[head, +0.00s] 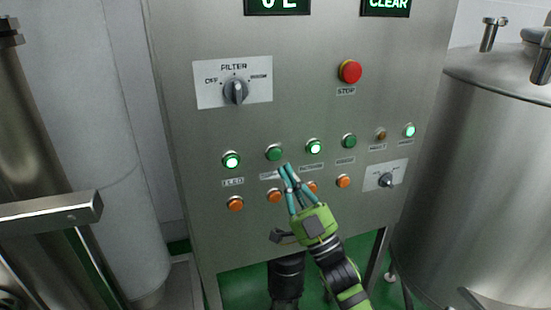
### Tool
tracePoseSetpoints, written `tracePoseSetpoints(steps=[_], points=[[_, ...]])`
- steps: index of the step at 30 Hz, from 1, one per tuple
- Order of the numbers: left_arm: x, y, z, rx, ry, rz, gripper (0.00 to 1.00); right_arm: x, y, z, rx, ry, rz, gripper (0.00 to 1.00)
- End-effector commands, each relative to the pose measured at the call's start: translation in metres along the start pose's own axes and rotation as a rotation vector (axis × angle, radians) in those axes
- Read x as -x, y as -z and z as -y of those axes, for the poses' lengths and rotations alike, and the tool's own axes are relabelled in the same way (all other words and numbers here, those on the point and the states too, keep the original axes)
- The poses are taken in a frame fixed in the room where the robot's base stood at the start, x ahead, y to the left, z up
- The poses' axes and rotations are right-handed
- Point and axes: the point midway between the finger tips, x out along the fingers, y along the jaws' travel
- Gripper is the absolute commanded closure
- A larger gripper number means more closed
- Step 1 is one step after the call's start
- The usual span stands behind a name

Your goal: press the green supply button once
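A steel control panel (300,120) fills the middle of the head view. A row of green buttons crosses it. The leftmost, labelled FEED (232,160), is lit. The second green button (275,152) is unlit, and its label is mostly hidden behind my fingers. I cannot read the word supply on any label. My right gripper (286,167) has its teal fingertips together just below and right of the second green button. The fingers look shut and empty. I cannot tell whether they touch the panel. My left gripper is not in view.
A lit green button (314,147) and an unlit one (349,140) sit to the right. Orange buttons (235,204) line the row below, partly hidden by my gripper. A red stop button (350,72) and filter knob (236,91) are above. A steel tank (490,180) stands right.

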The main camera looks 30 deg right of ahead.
Motion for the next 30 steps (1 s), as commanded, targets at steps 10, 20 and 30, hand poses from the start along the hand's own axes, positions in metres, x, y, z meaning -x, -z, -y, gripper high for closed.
tracePoseSetpoints(steps=[10,20,30], points=[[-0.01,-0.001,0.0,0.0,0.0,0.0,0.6,-0.023,-0.022,-0.009,-0.001,0.0,0.0,1.0],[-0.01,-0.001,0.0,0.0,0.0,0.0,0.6,-0.025,-0.024,-0.01,0.0,-0.001,0.001,1.0],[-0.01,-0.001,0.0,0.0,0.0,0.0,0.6,-0.025,-0.024,-0.01,0.0,-0.001,0.001,1.0]])
